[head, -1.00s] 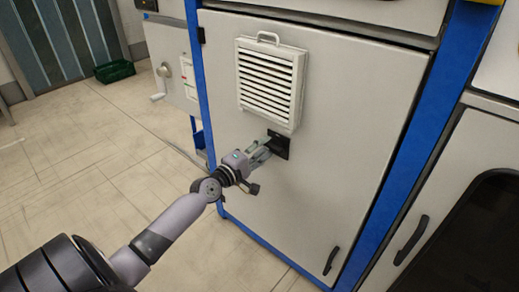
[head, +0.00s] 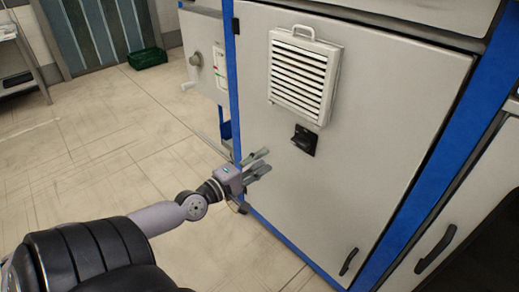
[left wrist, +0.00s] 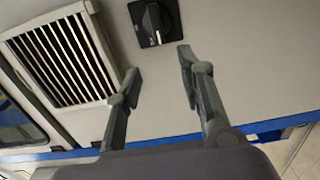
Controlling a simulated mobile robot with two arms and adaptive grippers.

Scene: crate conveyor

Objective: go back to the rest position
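My left gripper (head: 262,165) is open and empty in front of the light grey cabinet door, to the lower left of a black rotary switch (head: 304,140). In the left wrist view the two spread fingers of the left gripper (left wrist: 158,72) show with nothing between them. The black switch (left wrist: 153,22) is beyond the fingertips, apart from them. My right gripper is in neither view.
A white louvred vent (head: 300,75) with a handle sits above the switch on the cabinet door (head: 400,110). Blue frame posts (head: 236,90) edge the cabinet. A green crate (head: 147,58) lies on the floor at the back. The tiled floor at left is clear.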

